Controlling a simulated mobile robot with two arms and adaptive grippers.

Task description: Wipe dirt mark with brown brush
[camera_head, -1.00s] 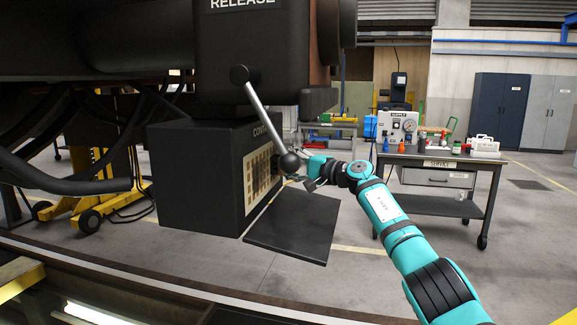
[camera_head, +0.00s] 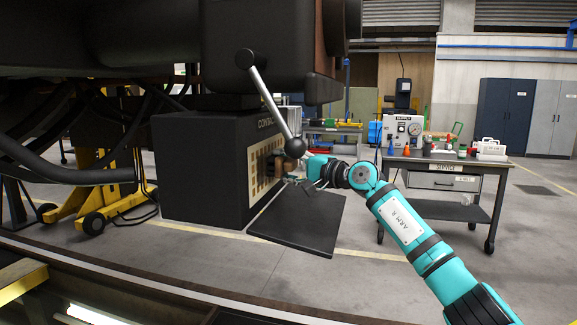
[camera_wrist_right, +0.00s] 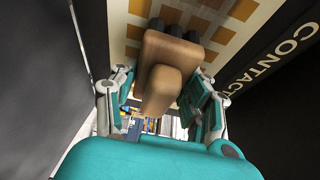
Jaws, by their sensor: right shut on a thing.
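My right gripper (camera_head: 304,181) is shut on the brown brush (camera_head: 286,165), beside the beige panel (camera_head: 259,182) of the black contactor box (camera_head: 195,175). The right wrist view shows the brown brush (camera_wrist_right: 160,85) between the fingers of the gripper (camera_wrist_right: 162,98). Its dark end (camera_wrist_right: 180,33) points at the panel (camera_wrist_right: 125,42) with brown-orange squares. I cannot tell whether the brush touches it. I cannot make out a separate dirt mark; the brush covers part of the panel. My left gripper is not in view.
A service cart (camera_head: 450,175) stands to the right. A yellow jack (camera_head: 100,200) stands at the left.

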